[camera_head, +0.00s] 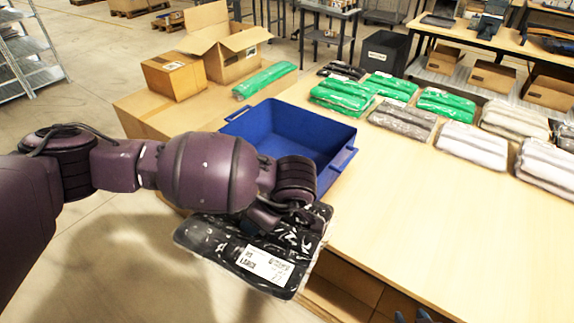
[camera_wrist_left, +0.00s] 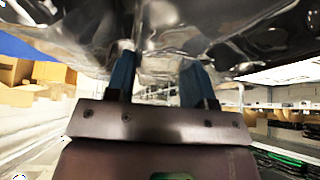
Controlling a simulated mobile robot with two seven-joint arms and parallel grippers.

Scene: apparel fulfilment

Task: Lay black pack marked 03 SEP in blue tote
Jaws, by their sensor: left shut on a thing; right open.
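A black pack (camera_head: 250,252) in shiny clear plastic with a white label hangs below my left arm, in front of the blue tote. The label print is too small to read. My left gripper (camera_wrist_left: 160,68) is shut on the pack, whose crinkled film (camera_wrist_left: 230,30) fills the top of the left wrist view. In the head view the wrist hides most of that grip. The blue tote (camera_head: 345,158) stands on the table just beyond the pack; its visible inside looks empty, and my arm hides its near left part. My right gripper (camera_head: 411,316) is open at the bottom edge, only its blue fingertips showing.
The wooden table (camera_head: 420,230) is clear right of the tote. Several green, grey and white packs (camera_head: 470,143) lie along its far side. A green pack (camera_head: 264,79), a closed carton (camera_head: 174,76) and an open carton (camera_head: 228,45) are behind the tote. A black bin (camera_head: 384,52) stands farther back.

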